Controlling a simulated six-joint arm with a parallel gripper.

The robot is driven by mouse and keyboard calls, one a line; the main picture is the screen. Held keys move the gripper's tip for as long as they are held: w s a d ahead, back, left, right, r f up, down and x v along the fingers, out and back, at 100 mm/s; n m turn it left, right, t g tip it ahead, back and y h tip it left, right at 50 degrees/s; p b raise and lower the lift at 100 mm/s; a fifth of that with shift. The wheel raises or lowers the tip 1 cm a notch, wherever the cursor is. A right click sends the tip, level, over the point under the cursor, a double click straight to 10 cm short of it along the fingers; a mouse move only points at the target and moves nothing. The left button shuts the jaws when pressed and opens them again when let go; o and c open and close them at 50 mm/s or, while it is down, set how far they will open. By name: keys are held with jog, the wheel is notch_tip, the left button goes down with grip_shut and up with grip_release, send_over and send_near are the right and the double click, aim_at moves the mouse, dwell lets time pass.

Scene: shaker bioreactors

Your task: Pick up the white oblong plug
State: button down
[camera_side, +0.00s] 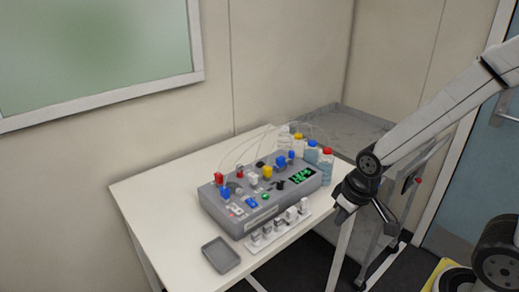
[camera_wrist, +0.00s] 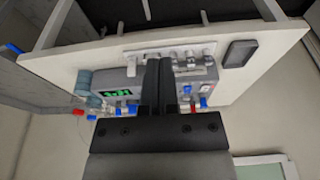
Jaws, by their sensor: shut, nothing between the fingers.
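A white strip (camera_side: 262,246) lies on the table along the front of the grey device, with a row of several small white and grey plugs (camera_side: 291,214) standing on it. I cannot tell which of them is the white oblong one. The strip also shows in the wrist view (camera_wrist: 133,54), partly hidden behind my fingers. My gripper (camera_side: 343,214) is in the air to the right of the strip, near the table's right edge, apart from everything. Its dark fingers (camera_wrist: 158,72) are shut and empty in the wrist view.
The grey device (camera_side: 245,222) carries red, blue, yellow and white parts and a green display. Bottles with yellow, blue and red caps (camera_side: 326,168) stand at its right end, with thin tubes above. A dark tray (camera_side: 221,254) lies at the front left. The table's left part is clear.

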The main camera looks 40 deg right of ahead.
jog(key=shift+c, duration=2)
grip_release()
jog(key=t, duration=0.2)
send_near(251, 174)
jog(key=x, duration=0.3)
jog(key=shift+s+r, duration=0.1)
jog(key=shift+r, duration=0.15)
jog(key=shift+f, duration=0.1)
jog(key=shift+x, duration=1.2)
